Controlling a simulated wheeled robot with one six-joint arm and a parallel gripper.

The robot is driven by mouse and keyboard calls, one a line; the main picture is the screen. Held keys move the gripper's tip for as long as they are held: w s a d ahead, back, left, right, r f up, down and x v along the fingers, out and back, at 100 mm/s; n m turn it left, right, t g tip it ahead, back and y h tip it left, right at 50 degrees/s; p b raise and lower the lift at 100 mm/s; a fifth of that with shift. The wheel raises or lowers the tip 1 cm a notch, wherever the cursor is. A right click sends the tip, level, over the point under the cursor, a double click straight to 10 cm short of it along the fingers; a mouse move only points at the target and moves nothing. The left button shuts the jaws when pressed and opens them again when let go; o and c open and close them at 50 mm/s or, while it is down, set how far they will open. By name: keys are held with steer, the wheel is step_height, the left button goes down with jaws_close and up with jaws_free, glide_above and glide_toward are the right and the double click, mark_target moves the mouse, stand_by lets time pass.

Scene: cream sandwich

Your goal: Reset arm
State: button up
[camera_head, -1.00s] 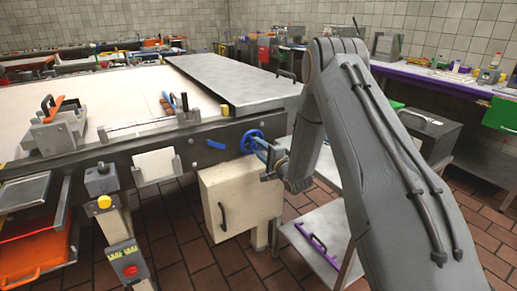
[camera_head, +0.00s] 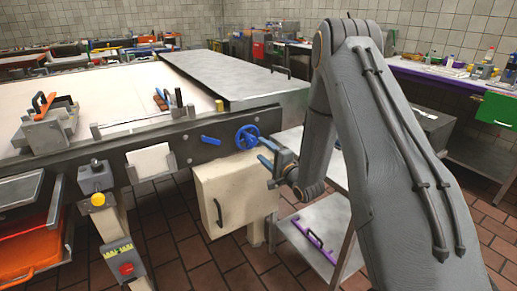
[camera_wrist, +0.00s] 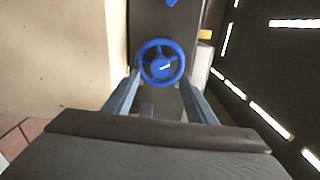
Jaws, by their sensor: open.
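My gripper (camera_head: 268,154) is open, with its blue-grey fingers pointing at the blue handwheel (camera_head: 247,137) on the side of the machine. In the wrist view the handwheel (camera_wrist: 161,63) stands ahead of my gripper (camera_wrist: 160,98), between the two fingers' lines. I see nothing between the fingers, and they look apart from the wheel. My arm reaches in from the right of the head view, bent at the elbow.
A cream cabinet box (camera_head: 232,196) with a dark handle hangs below the handwheel. A metal shelf cart (camera_head: 325,225) with a purple handle stands beneath my arm. A purple-edged counter (camera_head: 450,80) lines the right wall. Tiled floor (camera_head: 195,258) is open in front.

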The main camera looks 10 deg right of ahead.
steer(key=shift+s+d, duration=0.15)
steer(key=shift+s, duration=0.2)
steer(key=s+a+r+n+g+h, duration=0.1)
steer(key=s+n+g, duration=0.4)
steer(key=s, duration=0.8)
steer(key=s+a+r+n+g+h+p, duration=0.1)
steer(key=s+n+g, duration=0.4)
steer(key=s, duration=0.9)
steer(key=s+a+r+n+g+h+p, duration=0.1)
steer(key=s+r+n+g+h, duration=0.2)
steer(key=s, duration=1.1)
step_height(320, 180, up, 2)
steer(key=n+g, duration=0.2)
steer(key=g, duration=0.2)
steer(key=shift+h, duration=0.3)
steer(key=shift+w+r, duration=0.1)
stand_by(0.4)
